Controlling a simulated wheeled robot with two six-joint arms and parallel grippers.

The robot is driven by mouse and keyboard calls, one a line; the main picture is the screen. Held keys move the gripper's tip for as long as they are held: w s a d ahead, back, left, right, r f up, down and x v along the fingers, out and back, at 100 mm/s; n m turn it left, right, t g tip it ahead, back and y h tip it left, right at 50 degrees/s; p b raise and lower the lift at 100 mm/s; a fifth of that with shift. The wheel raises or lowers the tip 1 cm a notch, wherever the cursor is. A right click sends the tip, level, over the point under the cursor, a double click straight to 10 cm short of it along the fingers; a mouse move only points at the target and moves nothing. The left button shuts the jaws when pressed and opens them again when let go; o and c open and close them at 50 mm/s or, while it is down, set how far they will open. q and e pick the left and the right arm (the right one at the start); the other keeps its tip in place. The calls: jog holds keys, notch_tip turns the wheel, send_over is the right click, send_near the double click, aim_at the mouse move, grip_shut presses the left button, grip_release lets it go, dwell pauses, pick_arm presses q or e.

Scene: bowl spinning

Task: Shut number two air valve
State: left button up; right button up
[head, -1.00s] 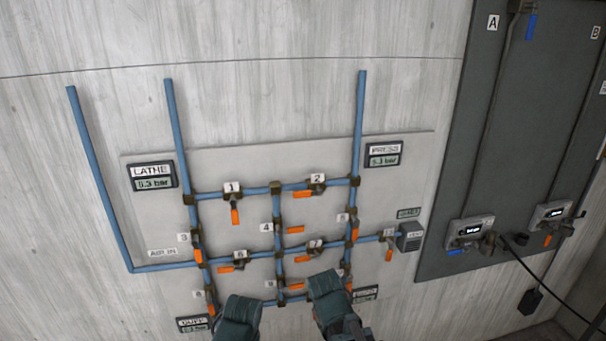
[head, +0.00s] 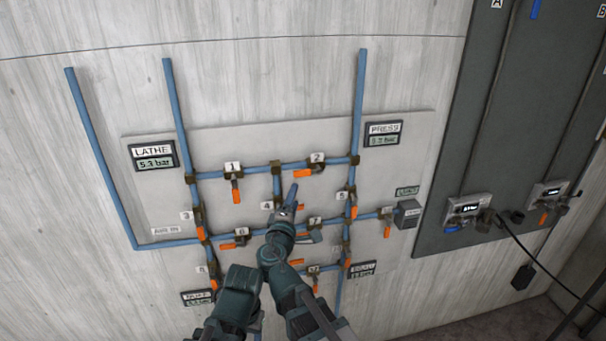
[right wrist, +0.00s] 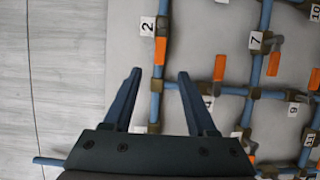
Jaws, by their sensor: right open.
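Valve 2 (head: 317,168) is on the upper blue pipe of the wall panel, below its white "2" label. Its orange handle (head: 303,173) points left, along the pipe. In the right wrist view the handle (right wrist: 160,50) lies just beyond the fingertips, lined up with the gap between them. My right gripper (head: 292,196) is open and empty, just below the handle in the head view. Its two dark fingers stand apart in the right wrist view (right wrist: 159,74). I see no contact with the handle. My left gripper is not in view; only an arm part shows at the bottom.
Valve 1 (head: 235,185) is to the left, its handle hanging down. Valve 4's label (head: 267,206) and valve 7 (head: 314,233) are close around my right gripper. A PRESS display (head: 384,133) is at the upper right. Bare panel lies between the pipes.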

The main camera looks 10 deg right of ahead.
aim_at(303, 174)
jog(key=x, duration=1.4)
jog(key=shift+s, duration=0.1)
grip_shut()
dwell(1.1)
